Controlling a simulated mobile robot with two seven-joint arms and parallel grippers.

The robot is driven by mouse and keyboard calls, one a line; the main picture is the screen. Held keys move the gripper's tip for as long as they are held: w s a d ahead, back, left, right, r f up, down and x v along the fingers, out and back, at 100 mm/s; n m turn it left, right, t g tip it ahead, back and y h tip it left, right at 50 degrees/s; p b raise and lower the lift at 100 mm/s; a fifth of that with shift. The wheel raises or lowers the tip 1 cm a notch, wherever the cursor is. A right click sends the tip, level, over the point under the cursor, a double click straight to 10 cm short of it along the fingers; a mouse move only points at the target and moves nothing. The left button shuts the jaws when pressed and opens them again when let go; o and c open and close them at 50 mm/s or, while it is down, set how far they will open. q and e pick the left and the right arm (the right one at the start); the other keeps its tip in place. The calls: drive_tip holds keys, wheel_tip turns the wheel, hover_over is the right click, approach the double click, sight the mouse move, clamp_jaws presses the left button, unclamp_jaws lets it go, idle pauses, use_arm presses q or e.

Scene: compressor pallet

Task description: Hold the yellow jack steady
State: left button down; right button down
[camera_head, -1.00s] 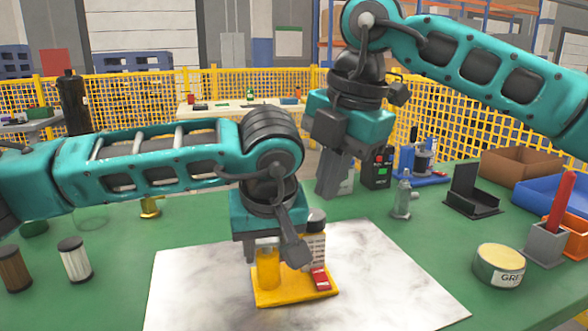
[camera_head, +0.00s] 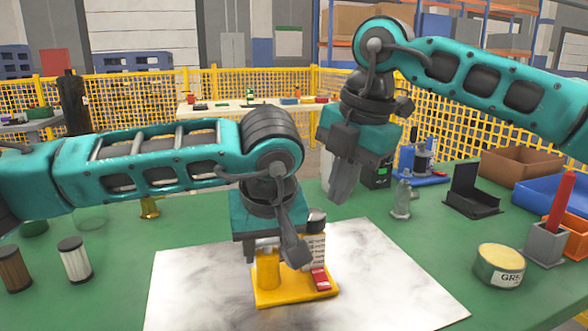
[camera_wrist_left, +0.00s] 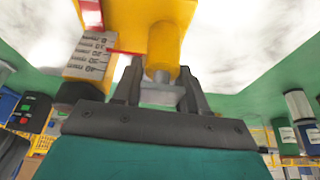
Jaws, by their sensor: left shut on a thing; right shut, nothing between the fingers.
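The yellow jack (camera_head: 268,270) stands upright on the white marbled sheet, with a yellow base, a yellow cylinder and a red part at its right. My left gripper (camera_head: 270,248) is over the jack and shut on it; the head view partly hides the fingers behind the wrist. In the left wrist view the fingers (camera_wrist_left: 157,95) close around the narrow grey part at the end of the yellow cylinder (camera_wrist_left: 165,45). A printed scale (camera_wrist_left: 92,55) stands beside the cylinder. My right gripper (camera_head: 343,182) is shut and empty above the table, behind and right of the jack.
A grey metal fitting (camera_head: 402,200), a black stand (camera_head: 472,192) and a round tin (camera_head: 499,265) are on the right. Orange and blue bins line the right edge. Two filters (camera_head: 74,260) stand at the left. The white sheet (camera_head: 390,280) is clear around the jack.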

sight(312, 220)
drive_tip(key=shift+s+d+x, duration=0.15)
drive_tip(key=shift+x, duration=0.75)
drive_tip(key=shift+s+d+x, duration=0.15)
drive_tip(key=shift+x, duration=0.75)
drive_tip(key=shift+a+f, duration=0.1)
drive_tip(key=shift+a, duration=0.2)
drive_tip(key=shift+s+a, duration=0.2)
drive_tip(key=shift+s, duration=0.05)
drive_tip(key=shift+s+a, duration=0.55)
drive_tip(key=shift+s, duration=0.1)
drive_tip(key=shift+s+a, duration=0.1)
drive_tip(key=shift+a, duration=0.2)
drive_tip(key=shift+s+d, duration=0.1)
